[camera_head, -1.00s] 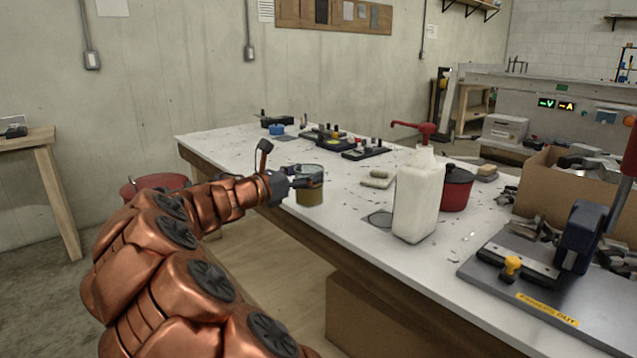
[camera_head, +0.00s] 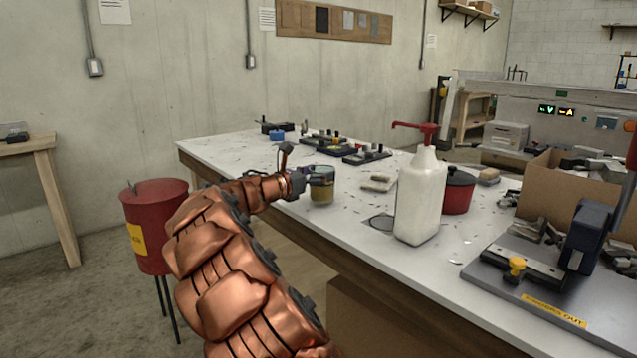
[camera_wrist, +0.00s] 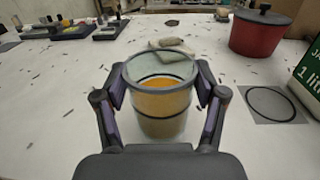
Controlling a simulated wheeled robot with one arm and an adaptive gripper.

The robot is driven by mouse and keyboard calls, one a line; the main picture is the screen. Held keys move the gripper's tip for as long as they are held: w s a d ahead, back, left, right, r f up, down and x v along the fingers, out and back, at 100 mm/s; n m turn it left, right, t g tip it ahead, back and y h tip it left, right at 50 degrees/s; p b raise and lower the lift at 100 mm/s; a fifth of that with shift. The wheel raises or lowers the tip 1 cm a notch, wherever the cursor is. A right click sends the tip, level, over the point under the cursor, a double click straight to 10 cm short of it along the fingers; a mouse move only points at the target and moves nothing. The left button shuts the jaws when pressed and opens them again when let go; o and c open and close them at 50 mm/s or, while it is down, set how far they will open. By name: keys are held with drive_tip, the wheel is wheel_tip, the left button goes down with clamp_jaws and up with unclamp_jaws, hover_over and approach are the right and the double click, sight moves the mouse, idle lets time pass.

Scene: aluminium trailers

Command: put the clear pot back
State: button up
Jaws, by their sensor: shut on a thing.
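The clear pot (camera_wrist: 163,100) is a see-through cup with a dark rim and amber contents. In the wrist view it stands upright between the two fingers of my gripper (camera_wrist: 160,88), which is shut on it. In the head view the pot (camera_head: 321,190) is at the near left edge of the white table, with my gripper (camera_head: 318,176) around its upper part from the left. I cannot tell whether its base touches the table. A grey square with a dark ring (camera_wrist: 270,104) lies on the table to the right; it also shows in the head view (camera_head: 380,222).
A white pump bottle (camera_head: 418,198) and a red lidded pot (camera_head: 458,190) stand to the right. A folded cloth (camera_head: 378,182) lies behind the ring. Small tool boards (camera_head: 366,155) sit at the back. Metal flakes dot the table (camera_head: 345,235). A red bin (camera_head: 155,225) stands left.

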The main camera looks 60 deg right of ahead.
drive_tip(key=shift+f, duration=0.75)
drive_tip(key=o, duration=1.4)
drive_tip(key=shift+c, duration=0.2)
drive_tip(key=shift+a+r, duration=0.1)
drive_tip(key=shift+a, duration=0.1)
drive_tip(key=p+v, duration=0.2)
drive_tip(key=v, duration=0.9)
drive_tip(key=shift+a, duration=0.25)
